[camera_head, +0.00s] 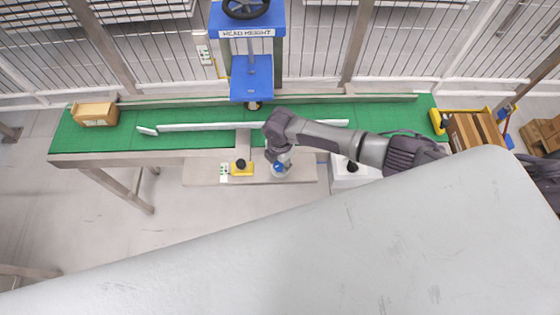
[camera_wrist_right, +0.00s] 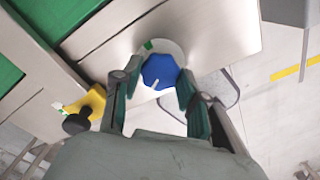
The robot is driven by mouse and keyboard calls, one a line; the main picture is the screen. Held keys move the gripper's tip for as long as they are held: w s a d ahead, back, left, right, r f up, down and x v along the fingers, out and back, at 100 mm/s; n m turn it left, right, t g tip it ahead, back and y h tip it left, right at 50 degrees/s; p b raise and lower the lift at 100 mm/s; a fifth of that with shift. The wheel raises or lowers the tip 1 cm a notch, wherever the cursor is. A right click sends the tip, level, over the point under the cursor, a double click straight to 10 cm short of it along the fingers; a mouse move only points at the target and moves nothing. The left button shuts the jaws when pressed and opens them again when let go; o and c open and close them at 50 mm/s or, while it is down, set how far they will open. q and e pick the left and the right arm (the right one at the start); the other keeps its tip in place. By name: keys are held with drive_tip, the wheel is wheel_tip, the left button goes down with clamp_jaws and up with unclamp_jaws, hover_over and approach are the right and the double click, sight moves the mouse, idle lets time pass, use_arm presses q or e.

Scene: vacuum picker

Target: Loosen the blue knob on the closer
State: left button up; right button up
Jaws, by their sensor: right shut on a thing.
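The blue knob (camera_wrist_right: 160,72) has a white pointer line and sits on a round pale dial on the closer's side shelf (camera_head: 205,172). A small green mark shows on the dial at the knob's upper left in the right wrist view. My right gripper (camera_wrist_right: 157,88) has its two fingers on either side of the knob and is shut on it. In the head view my right gripper (camera_head: 278,160) reaches down over the knob (camera_head: 279,168), which shows partly below it. The blue closer head (camera_head: 252,78) with its handwheel (camera_head: 246,8) stands behind. My left gripper is not in view.
A yellow box with a black button (camera_head: 242,168) sits left of the knob on the shelf. A green conveyor (camera_head: 200,142) with a white guide rail runs behind. A cardboard box (camera_head: 95,113) stands at its left end. A large pale surface (camera_head: 300,250) fills the lower foreground.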

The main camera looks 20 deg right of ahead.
sight(279, 165)
drive_tip(key=o, duration=1.1)
drive_tip(key=shift+o, duration=0.2)
wheel_tip(279, 165, up, 12)
drive_tip(key=shift+a, duration=0.1)
